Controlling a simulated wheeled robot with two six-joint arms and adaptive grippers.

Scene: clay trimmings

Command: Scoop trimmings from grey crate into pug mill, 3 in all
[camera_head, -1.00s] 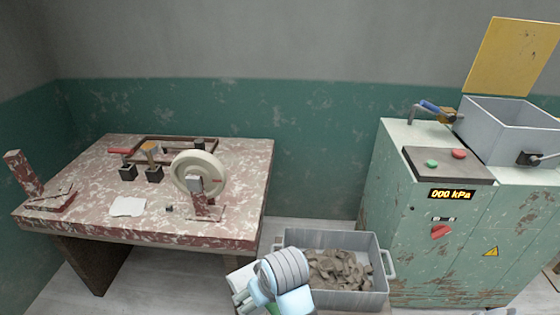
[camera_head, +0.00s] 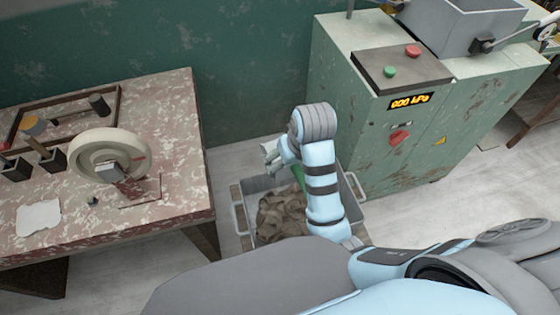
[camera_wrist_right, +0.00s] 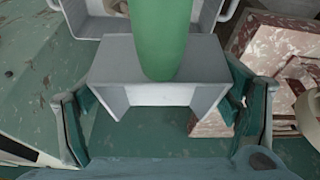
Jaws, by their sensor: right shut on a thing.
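My right arm covers part of the crate. My right gripper (camera_head: 284,155) is over its back part, small and partly hidden. In the right wrist view, the gripper (camera_wrist_right: 160,108) is shut on a grey scoop (camera_wrist_right: 158,75) with a green handle (camera_wrist_right: 162,35). I cannot tell whether the scoop holds trimmings. The pug mill is a worn green cabinet (camera_head: 345,125) with a grey hopper (camera_head: 455,25) on top, cut off by the frame. My left gripper is out of view.
The red-and-white speckled bench (camera_head: 150,215) at the left carries a pale wheel (camera_head: 110,155), a white sheet (camera_head: 38,218) and small black holders. The mill's panel has green and red buttons and a display reading 000 kPa. Pale floor is clear in front of the mill.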

